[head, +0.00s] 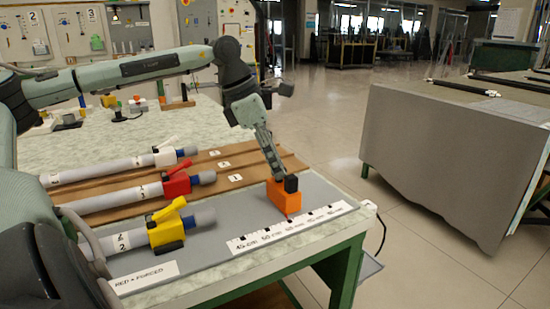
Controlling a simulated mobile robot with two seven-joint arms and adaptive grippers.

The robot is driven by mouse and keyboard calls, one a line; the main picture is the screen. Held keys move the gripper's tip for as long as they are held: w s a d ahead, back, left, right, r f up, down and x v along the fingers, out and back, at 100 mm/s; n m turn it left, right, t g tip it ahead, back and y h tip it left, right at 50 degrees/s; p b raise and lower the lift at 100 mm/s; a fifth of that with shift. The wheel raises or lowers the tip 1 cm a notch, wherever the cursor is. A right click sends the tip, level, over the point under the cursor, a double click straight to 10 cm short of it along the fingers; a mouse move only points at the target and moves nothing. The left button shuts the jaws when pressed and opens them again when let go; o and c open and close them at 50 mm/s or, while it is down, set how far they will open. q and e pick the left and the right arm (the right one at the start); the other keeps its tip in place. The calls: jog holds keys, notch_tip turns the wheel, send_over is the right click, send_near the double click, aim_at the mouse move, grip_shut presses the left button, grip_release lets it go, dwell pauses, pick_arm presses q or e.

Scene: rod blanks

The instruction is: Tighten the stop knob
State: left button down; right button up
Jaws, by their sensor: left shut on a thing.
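The orange stop (286,203) stands on the grey strip of the bench, beside the white ruler (290,229), with a small red pointer at its foot. My left gripper (284,180) comes down from above and is shut at the top of the stop, where its knob sits. The dark fingertips hide most of the knob, so I cannot tell how it is turned. My right gripper is not in view.
Grey rods lie to the left in white (167,153), red (177,184) and yellow (165,230) clamps with levers. A label reading "RED = FORCED" (145,279) lies at the front. The grey strip between yellow clamp and stop is clear. A draped table (450,150) stands right.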

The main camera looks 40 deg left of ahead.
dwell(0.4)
pick_arm(q)
jog(key=c, duration=1.2)
grip_release()
jog(key=v, duration=0.8)
